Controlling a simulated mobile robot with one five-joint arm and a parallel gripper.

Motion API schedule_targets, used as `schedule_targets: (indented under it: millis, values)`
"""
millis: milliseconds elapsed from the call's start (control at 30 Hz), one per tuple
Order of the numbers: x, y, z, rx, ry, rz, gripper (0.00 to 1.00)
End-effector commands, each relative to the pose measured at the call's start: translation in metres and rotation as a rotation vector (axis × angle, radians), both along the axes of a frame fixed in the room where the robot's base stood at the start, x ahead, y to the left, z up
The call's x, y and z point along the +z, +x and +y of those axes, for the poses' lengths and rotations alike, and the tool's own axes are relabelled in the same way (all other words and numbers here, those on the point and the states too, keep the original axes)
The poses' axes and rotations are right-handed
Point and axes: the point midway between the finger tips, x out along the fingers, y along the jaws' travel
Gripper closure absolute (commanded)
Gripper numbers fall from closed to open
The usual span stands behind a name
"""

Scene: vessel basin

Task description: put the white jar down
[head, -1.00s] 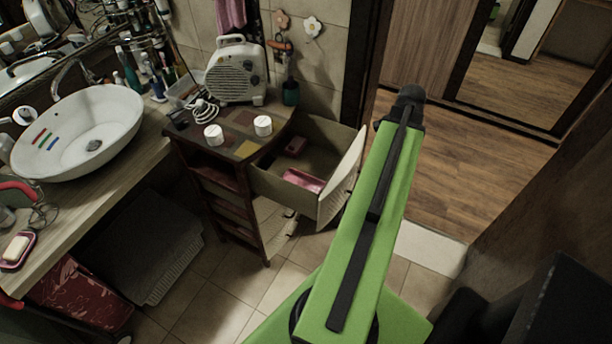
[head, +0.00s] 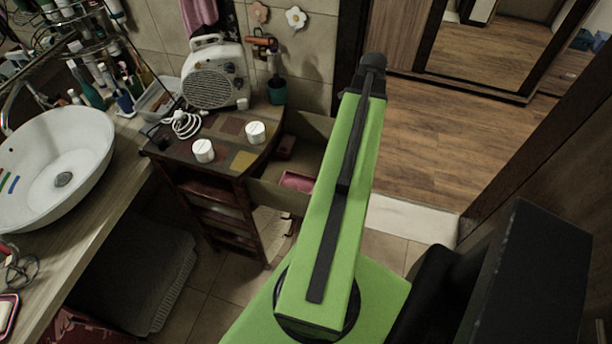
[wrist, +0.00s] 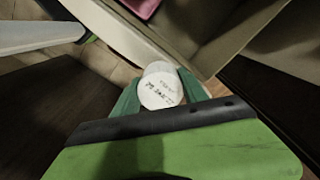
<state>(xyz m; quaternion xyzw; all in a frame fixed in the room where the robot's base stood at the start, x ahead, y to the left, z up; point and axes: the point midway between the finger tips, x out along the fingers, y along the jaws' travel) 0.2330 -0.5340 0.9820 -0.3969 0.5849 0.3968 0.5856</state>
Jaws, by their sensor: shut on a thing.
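The white jar (wrist: 160,90) is between the fingers of my gripper (wrist: 160,94) in the wrist view. Its round, flat end with dark printing faces the camera. The gripper is shut on it, with one teal finger on each side. In the head view my green arm hides the gripper and this jar. Two other white jars stand upright and apart on the patchwork cabinet top, a left one (head: 203,151) and a right one (head: 255,132).
The wooden cabinet (head: 193,170) has an open drawer (head: 272,197) holding a pink box (head: 296,181); my arm covers part of it. A white heater (head: 213,80), a cable (head: 184,126) and a teal cup (head: 277,91) crowd the back. A basin (head: 60,150) is left.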

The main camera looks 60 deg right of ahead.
Motion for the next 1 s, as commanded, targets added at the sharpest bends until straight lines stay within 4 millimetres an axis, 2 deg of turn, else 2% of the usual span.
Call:
schedule_targets:
  millis: [167, 333, 433, 500, 667, 900, 1000]
  values:
    - [0.012, 0.031, 0.001, -0.011, 0.0, 0.0, 0.91]
    - [0.027, 0.079, 0.013, 0.033, 0.0, 0.0, 0.91]
    - [0.027, 0.103, 0.022, 0.067, 0.0, 0.0, 0.91]
    - [0.008, 0.114, 0.027, 0.085, 0.0, 0.0, 0.91]
    - [-0.022, 0.117, 0.03, 0.092, 0.0, 0.0, 0.91]
    - [-0.08, 0.118, 0.03, 0.094, 0.0, 0.0, 0.91]
    - [-0.098, 0.118, 0.03, 0.094, 0.0, 0.0, 0.91]
